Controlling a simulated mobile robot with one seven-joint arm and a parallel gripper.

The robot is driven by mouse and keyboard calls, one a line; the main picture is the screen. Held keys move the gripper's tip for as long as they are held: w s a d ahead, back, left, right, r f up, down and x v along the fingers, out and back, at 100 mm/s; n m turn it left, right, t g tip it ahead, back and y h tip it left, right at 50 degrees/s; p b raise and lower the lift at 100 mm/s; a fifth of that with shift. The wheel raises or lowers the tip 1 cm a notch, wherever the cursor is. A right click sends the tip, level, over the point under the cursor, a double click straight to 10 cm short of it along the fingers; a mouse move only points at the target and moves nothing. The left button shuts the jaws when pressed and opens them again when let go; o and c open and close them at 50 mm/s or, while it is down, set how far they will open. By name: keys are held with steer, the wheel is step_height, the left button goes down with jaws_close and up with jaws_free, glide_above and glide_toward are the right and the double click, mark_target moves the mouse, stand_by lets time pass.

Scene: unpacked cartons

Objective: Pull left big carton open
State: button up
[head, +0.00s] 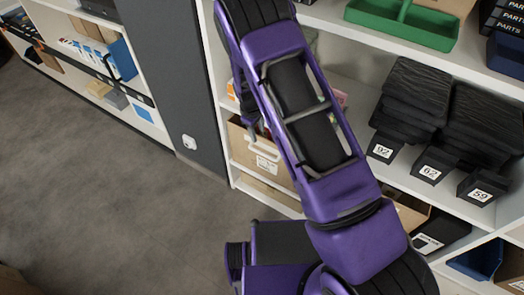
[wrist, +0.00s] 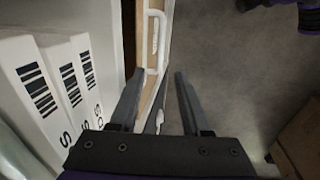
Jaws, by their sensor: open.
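The big tan carton (head: 244,150) stands on the shelf left of my arm, with a white handle (head: 262,150) and a white label on its front. My arm hides part of it. In the wrist view its front panel (wrist: 148,92) runs lengthwise, seen from above, with the white handle (wrist: 161,45) on it. My gripper (wrist: 159,74) is open, one finger on each side of the panel's front edge and the handle's near end. I cannot tell whether the fingers touch it. In the head view only a dark part of the gripper shows above the carton.
White boxes with barcodes (wrist: 52,85) stand left of the fingers in the wrist view. A grey post (head: 172,70) is left of the shelf. Black numbered bins (head: 430,165) and a green tray (head: 405,22) are on the right.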

mark_target(262, 153)
steer(key=f, duration=0.4)
steer(key=w+d+f+b, duration=0.1)
steer(key=f, duration=0.4)
steer(key=w+f, duration=0.1)
steer(key=f, duration=0.3)
steer(key=shift+w+d+f, duration=0.1)
steer(key=shift+d+f, duration=0.15)
steer(key=shift+f, duration=0.15)
jaws_close()
stand_by(0.6)
